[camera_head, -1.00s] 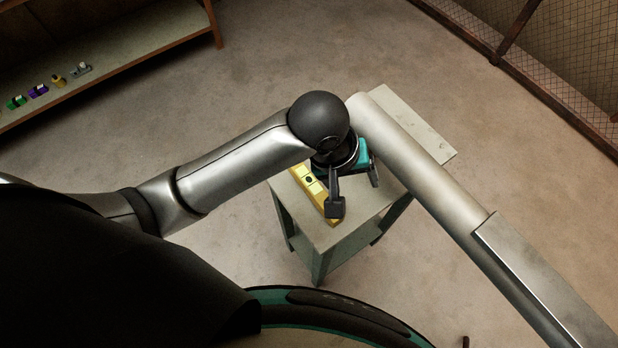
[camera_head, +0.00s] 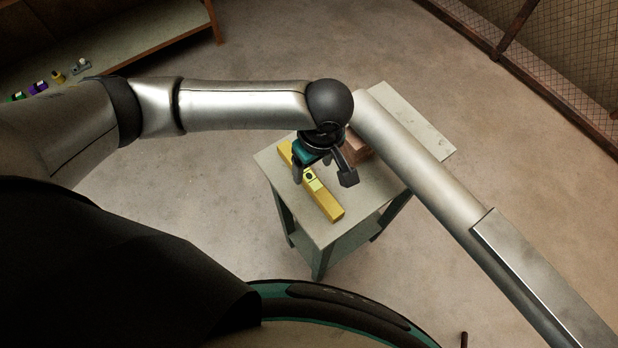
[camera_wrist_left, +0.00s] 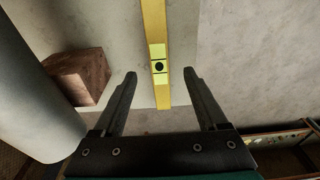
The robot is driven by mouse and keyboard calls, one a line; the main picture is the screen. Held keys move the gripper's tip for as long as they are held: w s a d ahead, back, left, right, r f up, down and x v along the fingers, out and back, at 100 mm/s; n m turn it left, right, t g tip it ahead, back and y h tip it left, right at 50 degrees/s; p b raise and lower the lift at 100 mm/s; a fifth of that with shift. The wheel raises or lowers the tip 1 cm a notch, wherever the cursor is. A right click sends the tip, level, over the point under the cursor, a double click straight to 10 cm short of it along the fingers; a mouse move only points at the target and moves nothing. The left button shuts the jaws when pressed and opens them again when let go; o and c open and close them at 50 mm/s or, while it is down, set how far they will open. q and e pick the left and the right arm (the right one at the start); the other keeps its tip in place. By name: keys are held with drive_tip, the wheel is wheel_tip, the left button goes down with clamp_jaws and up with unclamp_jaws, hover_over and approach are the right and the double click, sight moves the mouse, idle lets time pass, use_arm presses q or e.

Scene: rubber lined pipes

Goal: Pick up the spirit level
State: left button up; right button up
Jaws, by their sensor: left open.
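The yellow spirit level (camera_head: 325,201) lies flat on a small grey table (camera_head: 362,196). It has pale vial windows and a dark round spot near its middle. My left gripper (camera_head: 322,180) is open and empty above the level. In the left wrist view, the level (camera_wrist_left: 154,25) runs up the picture, and its near end lies between the two open fingers of the gripper (camera_wrist_left: 160,76), without visible contact. My right gripper is not in view.
A brown block (camera_head: 358,148) sits on the table behind my left gripper; it also shows in the left wrist view (camera_wrist_left: 78,77). A thick grey pipe-like bar (camera_head: 420,165) passes over the table's right side. A low shelf (camera_head: 130,45) holds small coloured items at the upper left.

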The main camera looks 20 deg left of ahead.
sight(309, 176)
use_arm(q)
wheel_tip(309, 176, down, 2)
drive_tip(key=shift+w+a+f, duration=0.1)
drive_tip(key=shift+w+a+f+b, duration=0.1)
drive_tip(key=shift+w+a+f, duration=0.05)
drive_tip(key=shift+f, duration=0.75)
drive_tip(key=shift+w+a+f+b, duration=0.15)
drive_tip(key=shift+a+f, duration=0.05)
drive_tip(key=shift+f, duration=0.7)
drive_tip(key=shift+w+a+f+b, duration=0.1)
drive_tip(key=shift+w+a+f, duration=0.05)
drive_tip(key=shift+f, duration=0.75)
drive_tip(key=shift+c, duration=0.3)
clamp_jaws()
